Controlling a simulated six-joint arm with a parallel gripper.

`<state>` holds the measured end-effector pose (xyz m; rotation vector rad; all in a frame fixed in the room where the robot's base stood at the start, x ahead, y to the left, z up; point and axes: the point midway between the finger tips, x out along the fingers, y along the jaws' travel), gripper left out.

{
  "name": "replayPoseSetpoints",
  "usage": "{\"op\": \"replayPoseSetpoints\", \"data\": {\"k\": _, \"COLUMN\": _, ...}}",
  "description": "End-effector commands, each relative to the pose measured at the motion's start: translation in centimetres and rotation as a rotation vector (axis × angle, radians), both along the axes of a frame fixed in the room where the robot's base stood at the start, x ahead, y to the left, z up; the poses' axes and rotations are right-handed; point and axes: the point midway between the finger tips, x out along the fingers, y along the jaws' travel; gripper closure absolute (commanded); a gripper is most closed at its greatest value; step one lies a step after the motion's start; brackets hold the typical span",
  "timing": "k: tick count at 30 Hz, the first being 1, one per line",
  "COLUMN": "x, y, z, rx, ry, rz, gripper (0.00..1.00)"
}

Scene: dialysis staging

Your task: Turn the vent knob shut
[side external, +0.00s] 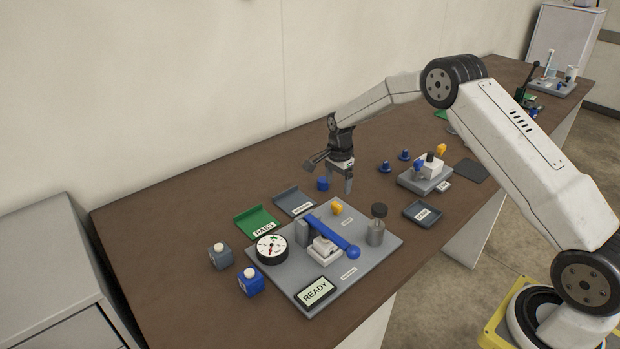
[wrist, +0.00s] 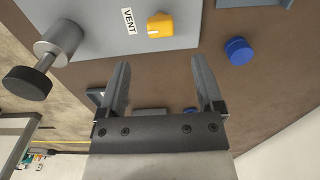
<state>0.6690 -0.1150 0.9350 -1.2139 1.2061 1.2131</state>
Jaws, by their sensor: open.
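The vent knob is the small yellow knob (side external: 337,208) on the far part of the grey panel (side external: 375,260). In the wrist view the yellow knob (wrist: 159,26) has a white line on it and sits beside a label reading VENT (wrist: 129,20). My gripper (side external: 343,185) points down above the table, just beyond the panel's far edge and apart from the knob. In the wrist view my gripper (wrist: 160,75) has its two fingers spread with nothing between them; the knob lies past the fingertips.
On the panel are a blue lever (side external: 333,236), a dark-capped post (side external: 376,225), a gauge (side external: 271,249) and a READY display (side external: 315,291). A blue cap (side external: 323,184) lies on the table near my gripper. A green PASS tray (side external: 257,222) stands left.

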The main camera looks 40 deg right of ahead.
Motion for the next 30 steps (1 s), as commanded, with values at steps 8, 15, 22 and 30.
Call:
{"op": "replayPoseSetpoints", "data": {"k": 8, "x": 0.1, "y": -0.1, "z": -0.2, "rx": 0.0, "ry": 0.001, "rz": -0.008, "gripper": 0.15}}
{"op": "replayPoseSetpoints", "data": {"k": 15, "x": 0.0, "y": -0.1, "z": -1.8, "rx": 0.001, "ry": 0.002, "rz": -0.007, "gripper": 0.15}}
{"op": "replayPoseSetpoints", "data": {"k": 22, "x": 0.0, "y": -0.1, "z": -4.5, "rx": 0.001, "ry": 0.002, "rz": -0.006, "gripper": 0.15}}
{"op": "replayPoseSetpoints", "data": {"k": 30, "x": 0.1, "y": -0.1, "z": -7.1, "rx": 0.001, "ry": 0.001, "rz": -0.006, "gripper": 0.15}}
